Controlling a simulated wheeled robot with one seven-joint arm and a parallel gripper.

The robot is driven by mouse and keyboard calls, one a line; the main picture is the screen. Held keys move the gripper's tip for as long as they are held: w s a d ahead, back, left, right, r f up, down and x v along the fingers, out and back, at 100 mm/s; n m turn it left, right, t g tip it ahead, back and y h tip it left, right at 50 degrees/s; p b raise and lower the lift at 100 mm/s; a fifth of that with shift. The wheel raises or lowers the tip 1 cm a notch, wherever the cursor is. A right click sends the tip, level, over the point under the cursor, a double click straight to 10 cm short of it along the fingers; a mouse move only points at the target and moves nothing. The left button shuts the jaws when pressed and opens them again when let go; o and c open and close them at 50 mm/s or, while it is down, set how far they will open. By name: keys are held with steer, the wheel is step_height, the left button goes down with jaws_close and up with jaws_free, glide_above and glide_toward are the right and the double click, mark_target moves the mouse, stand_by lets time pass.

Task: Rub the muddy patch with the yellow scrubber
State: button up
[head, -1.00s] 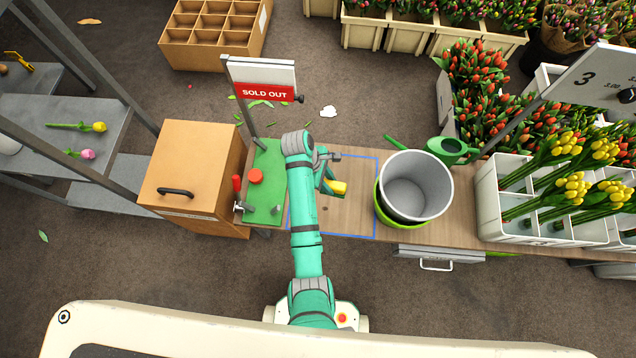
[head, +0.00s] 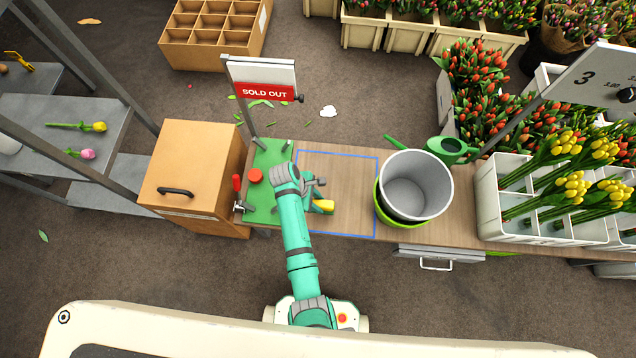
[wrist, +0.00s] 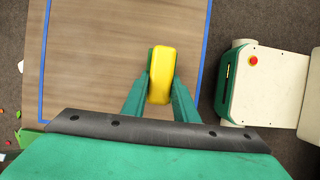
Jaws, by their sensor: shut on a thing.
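The yellow scrubber (head: 326,204) is held in my gripper (head: 318,206) over the wooden bench top. In the wrist view the yellow scrubber (wrist: 161,75) sits between the two green fingers of my gripper (wrist: 161,88), which are shut on it. The blue-outlined area (head: 350,180) of the bench lies under and to the right of the gripper. I see no muddy patch now; the arm and scrubber may hide it. I cannot tell whether the scrubber touches the wood.
A grey bucket (head: 415,190) in a green tub stands right of the outlined area. A green mat (head: 262,205) with a red knob (head: 255,175) and the SOLD OUT sign (head: 264,92) are to the left. The outlined area's far part is clear.

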mark_target(328, 206)
steer(key=shift+f, duration=1.5)
steer(key=shift+d, duration=1.9)
steer(key=shift+w, duration=0.1)
steer(key=shift+a, duration=2)
steer(key=shift+d+r, duration=0.1)
steer(key=shift+r, duration=3.9)
